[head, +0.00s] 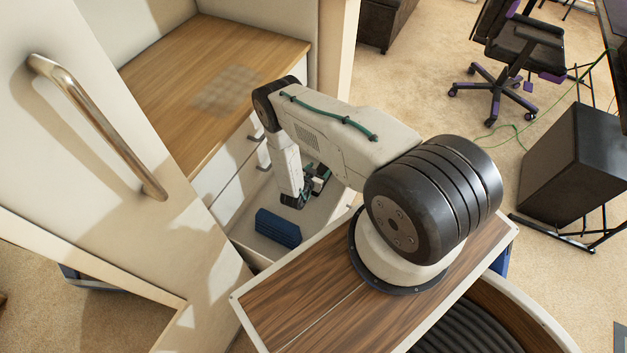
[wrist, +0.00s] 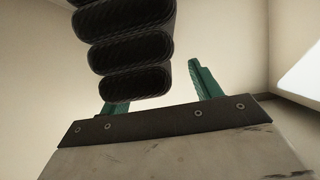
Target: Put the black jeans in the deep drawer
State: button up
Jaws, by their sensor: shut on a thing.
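My gripper (head: 318,178) is inside the open pale drawer (head: 340,203), close above its floor at the far right. In the wrist view, the black jeans (wrist: 125,50) are a folded, ribbed dark bundle at my green fingers (wrist: 160,92). The bundle covers most of the left finger, and the right finger stands clear in the picture. My gripper is shut on the jeans. In the head view my wrist hides most of the bundle. Pale drawer surfaces surround it in the wrist view.
A folded blue cloth (head: 278,228) lies in the drawer, near its front left. A wooden shelf (head: 200,85) is above and behind the drawer. An open cabinet door with a metal handle (head: 98,125) stands at the left. An office chair (head: 510,60) and black box (head: 580,165) are at right.

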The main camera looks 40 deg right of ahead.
jog(key=shift+f, duration=2.2)
jog(key=shift+f, duration=0.15)
jog(key=o, duration=1.7)
jog(key=v, duration=0.7)
jog(key=shift+s+a+r, duration=0.15)
jog(key=shift+a+r, duration=0.05)
jog(key=shift+r, duration=0.05)
